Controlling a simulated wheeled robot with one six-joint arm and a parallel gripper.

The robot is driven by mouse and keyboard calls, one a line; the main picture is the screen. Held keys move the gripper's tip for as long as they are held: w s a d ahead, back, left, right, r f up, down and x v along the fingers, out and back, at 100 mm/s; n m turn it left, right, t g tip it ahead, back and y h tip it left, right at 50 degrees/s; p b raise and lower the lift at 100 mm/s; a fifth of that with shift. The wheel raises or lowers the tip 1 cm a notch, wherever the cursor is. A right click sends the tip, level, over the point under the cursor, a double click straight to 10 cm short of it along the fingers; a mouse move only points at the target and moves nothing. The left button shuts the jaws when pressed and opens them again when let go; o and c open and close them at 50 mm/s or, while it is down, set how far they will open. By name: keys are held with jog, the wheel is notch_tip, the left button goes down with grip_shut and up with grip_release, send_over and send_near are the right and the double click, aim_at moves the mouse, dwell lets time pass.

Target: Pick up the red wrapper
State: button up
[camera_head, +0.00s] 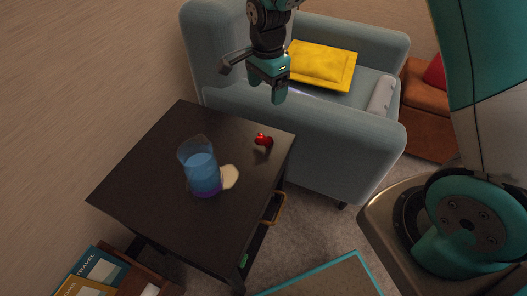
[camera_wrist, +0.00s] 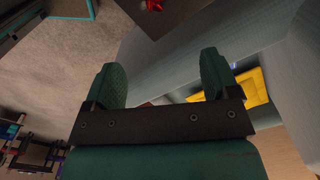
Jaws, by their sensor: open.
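The small red wrapper (camera_head: 263,140) lies on the dark side table (camera_head: 145,200), near its back right edge. In the wrist view the red wrapper (camera_wrist: 154,5) shows at the top edge, partly cut off. My gripper (camera_head: 252,82) is in the air above and behind the wrapper in the head view, over the armchair side. In the wrist view my gripper (camera_wrist: 162,75) has its two teal fingers spread wide, with nothing between them. The gripper is apart from the wrapper.
A tall blue cup (camera_head: 202,170) and a pale round item (camera_head: 229,177) stand left of the wrapper on the table. A grey armchair (camera_head: 330,140) with a yellow cushion (camera_head: 322,65) is close behind the table. Books (camera_head: 100,270) lie at bottom left.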

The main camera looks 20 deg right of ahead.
aim_at(264, 135)
notch_tip(264, 135, down, 13)
jog(key=shift+w+r+b, duration=0.1)
jog(key=shift+r+b, duration=0.1)
jog(key=shift+b, duration=0.75)
jog(key=shift+a+f+b, duration=0.25)
jog(key=shift+f+b, duration=0.05)
jog(key=shift+f, duration=1.1)
jog(key=shift+a+f+b, duration=0.2)
jog(key=shift+f+b, duration=0.1)
jog(key=shift+f, duration=1.05)
jog(key=c, duration=1)
